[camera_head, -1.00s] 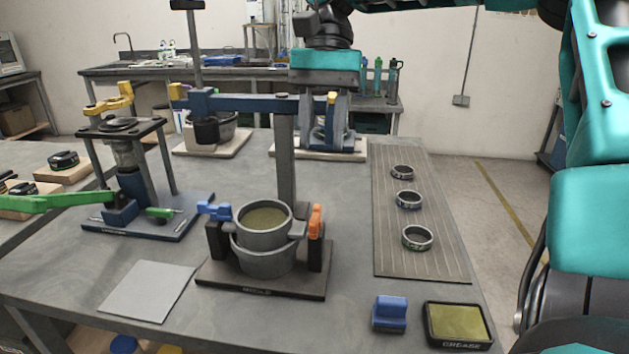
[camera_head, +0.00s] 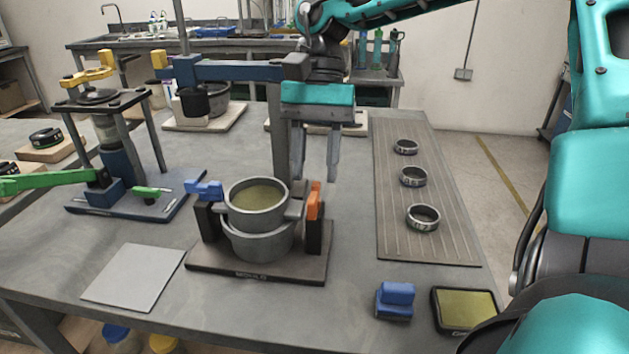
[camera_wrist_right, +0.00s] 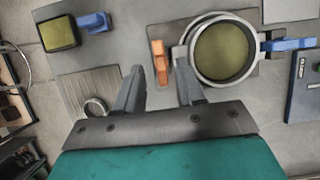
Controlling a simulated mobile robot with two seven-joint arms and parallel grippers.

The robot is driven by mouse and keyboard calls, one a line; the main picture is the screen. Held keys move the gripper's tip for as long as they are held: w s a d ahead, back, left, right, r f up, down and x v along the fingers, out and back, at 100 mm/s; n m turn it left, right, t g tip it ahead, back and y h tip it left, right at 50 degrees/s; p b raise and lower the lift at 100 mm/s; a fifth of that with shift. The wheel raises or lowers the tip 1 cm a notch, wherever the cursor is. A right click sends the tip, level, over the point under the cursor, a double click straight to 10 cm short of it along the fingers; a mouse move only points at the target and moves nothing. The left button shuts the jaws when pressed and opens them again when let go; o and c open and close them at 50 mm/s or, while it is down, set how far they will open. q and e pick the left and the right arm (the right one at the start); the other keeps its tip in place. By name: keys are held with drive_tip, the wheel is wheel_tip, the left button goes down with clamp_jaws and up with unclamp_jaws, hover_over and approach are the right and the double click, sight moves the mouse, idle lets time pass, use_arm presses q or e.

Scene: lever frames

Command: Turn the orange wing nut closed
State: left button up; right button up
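The orange wing nut (camera_head: 314,201) sits upright on the right side of the round grey mould (camera_head: 258,205), against a dark post. It also shows in the right wrist view (camera_wrist_right: 159,62), just beyond and between my fingertips. A blue wing nut (camera_head: 205,190) is on the mould's left side. My right gripper (camera_head: 316,172) points down above and slightly behind the orange wing nut, fingers apart and empty. In the right wrist view its two fingers (camera_wrist_right: 160,82) are clearly spread. My left gripper is not in view.
A ribbed mat (camera_head: 455,252) with three rings lies to the right. A blue block (camera_head: 396,298) and a grease pad (camera_head: 466,308) are at the front right. A grey column and blue beam (camera_head: 228,70) stand behind the mould. A grey plate (camera_head: 133,277) lies front left.

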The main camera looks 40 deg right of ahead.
sight(314, 199)
drive_tip(key=shift+x, duration=1.3)
drive_tip(key=shift+c, duration=0.4)
clamp_jaws()
